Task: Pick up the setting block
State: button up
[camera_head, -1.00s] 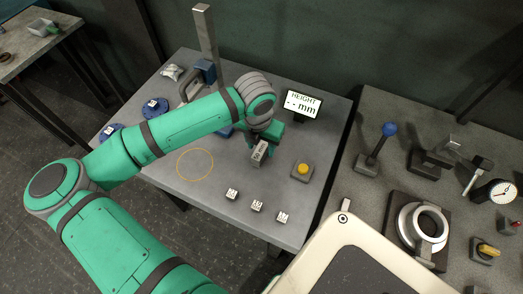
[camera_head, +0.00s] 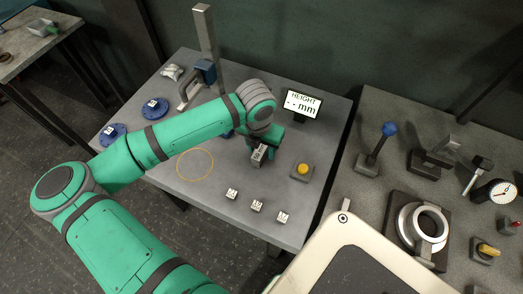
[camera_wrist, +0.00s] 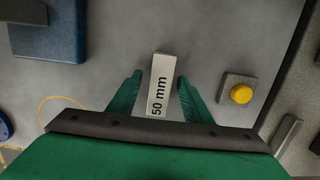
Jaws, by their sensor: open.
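The setting block (camera_wrist: 160,88) is a pale, upright-looking bar marked "50 mm". In the wrist view it lies between the two green fingers of my gripper (camera_wrist: 160,79), with a visible gap on each side. My gripper is open around it and not clamped on it. In the head view the block (camera_head: 259,153) shows just below my gripper (camera_head: 262,143), which partly hides it. I cannot tell how far down the fingers reach along the block.
A yellow button on a grey base (camera_head: 302,170) stands right of the block. Several small marked cubes (camera_head: 257,205) sit near the table's front edge. The height display (camera_head: 301,103) and the gauge stand (camera_head: 206,50) are behind. A yellow circle (camera_head: 195,164) marks clear table to the left.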

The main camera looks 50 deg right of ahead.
jog(key=shift+c, duration=0.6)
grip_shut()
dwell(0.9)
